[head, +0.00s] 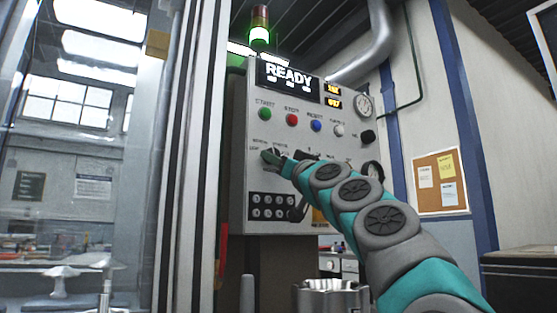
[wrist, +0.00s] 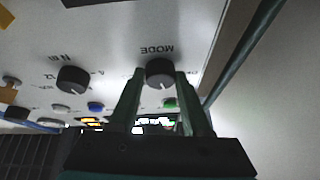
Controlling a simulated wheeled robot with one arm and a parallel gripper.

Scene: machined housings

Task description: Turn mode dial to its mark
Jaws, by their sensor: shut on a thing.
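The mode dial (wrist: 161,71) is a round black knob with a white pointer line, on the pale control panel (head: 350,205). The word MODE shows upside down beside it in the wrist view, and the pointer line faces the lower side of that picture. My gripper (wrist: 160,76) has one finger on each side of the dial and is shut on it. In the head view my gripper (head: 279,162) reaches the left part of the panel and partly covers the dial (head: 267,155). The small marks around the dial are too blurred to read.
A second black knob (wrist: 72,79) sits beside the mode dial. Green (head: 265,114), red (head: 292,119) and blue (head: 316,125) buttons run above, under a display (head: 288,78) reading READY. A dark keypad (head: 270,206) lies below. A pale post (head: 192,160) stands close left of the panel.

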